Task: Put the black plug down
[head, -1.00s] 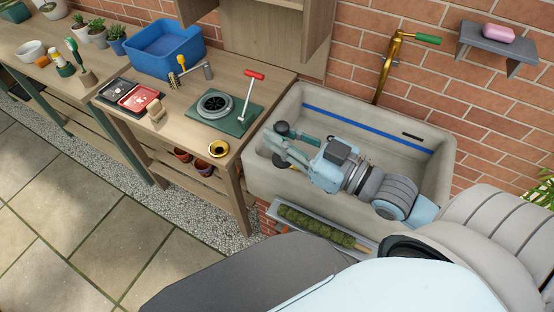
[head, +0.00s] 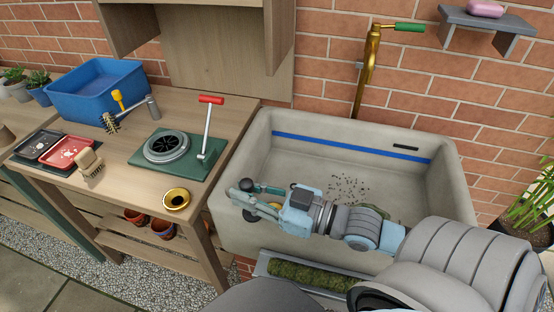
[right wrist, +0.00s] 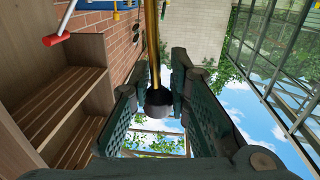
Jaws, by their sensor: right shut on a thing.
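My right gripper (head: 243,189) reaches from the right over the left end of the stone sink (head: 330,250). Its teal fingers are closed on the small dark black plug (head: 246,184), which sits at the fingertips. In the right wrist view the plug (right wrist: 160,104) shows as a dark round piece between the two fingers. How far the plug is above the sink's floor is hard to tell. A dark round patch (head: 250,215) lies just below the fingers; I cannot tell whether it is the drain or a shadow. My left gripper is not in view.
Dark grit (head: 350,188) is scattered on the sink floor. A brass tap (head: 369,70) stands behind it. The wooden bench (head: 110,185) at left holds a green press with a red handle (head: 211,99), a brass ring (head: 176,198) and a blue tub (head: 97,95). A mossy trough (head: 310,277) lies in front.

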